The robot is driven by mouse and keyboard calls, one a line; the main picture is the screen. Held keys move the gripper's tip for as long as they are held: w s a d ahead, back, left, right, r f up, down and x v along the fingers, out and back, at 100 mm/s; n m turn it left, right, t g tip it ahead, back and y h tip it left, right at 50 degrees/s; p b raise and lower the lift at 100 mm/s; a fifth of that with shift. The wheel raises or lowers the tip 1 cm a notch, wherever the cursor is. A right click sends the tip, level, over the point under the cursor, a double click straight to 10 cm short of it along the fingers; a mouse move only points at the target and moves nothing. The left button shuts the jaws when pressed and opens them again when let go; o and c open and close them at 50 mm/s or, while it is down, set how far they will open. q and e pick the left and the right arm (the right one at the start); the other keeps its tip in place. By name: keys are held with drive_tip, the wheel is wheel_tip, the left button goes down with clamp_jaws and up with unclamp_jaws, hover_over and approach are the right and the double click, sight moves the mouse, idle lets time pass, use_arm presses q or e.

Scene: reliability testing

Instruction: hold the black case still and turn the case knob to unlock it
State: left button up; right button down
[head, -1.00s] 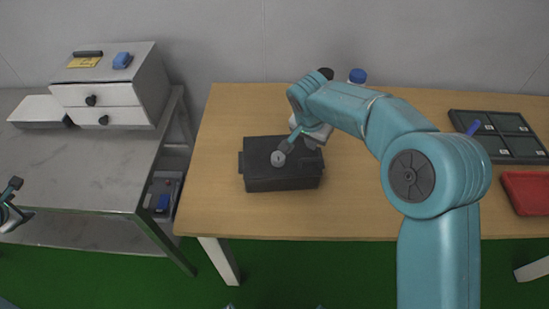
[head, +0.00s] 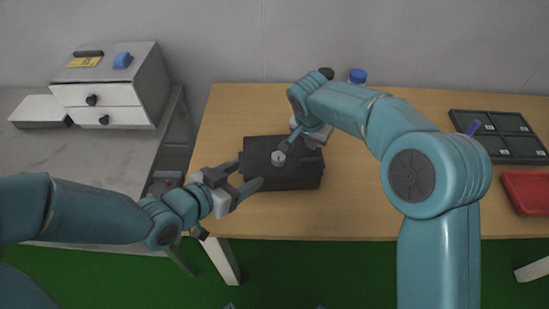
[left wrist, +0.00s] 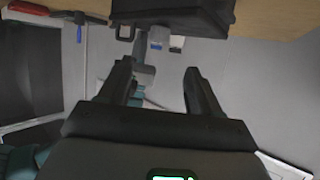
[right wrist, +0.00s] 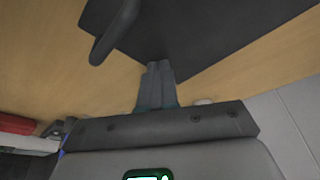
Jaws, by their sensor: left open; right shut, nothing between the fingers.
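The black case (head: 300,178) lies flat on the wooden table, with a small round grey knob (head: 278,158) on its top. My left gripper (head: 249,174) is open at the case's left front corner, with nothing held; I cannot tell whether it touches. In the left wrist view the case (left wrist: 185,18) is beyond the open fingers (left wrist: 156,70). My right gripper (head: 284,149) is shut and empty, its tips close to the knob. In the right wrist view the shut fingers (right wrist: 160,66) overlap the dark case (right wrist: 210,30); the knob is not clearly visible there.
A dark divided tray (head: 498,135) and a red tray (head: 527,190) are at the right. A white drawer unit (head: 110,92) stands on the left table. The table's front left is clear.

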sight(275, 160)
use_arm(q)
drive_tip(key=x, duration=1.1)
drive_tip(key=shift+w+d+f, duration=0.2)
drive_tip(key=shift+d+f, duration=0.05)
drive_tip(key=shift+d, duration=0.1)
drive_tip(key=c, duration=1)
drive_tip(key=shift+c, duration=0.2)
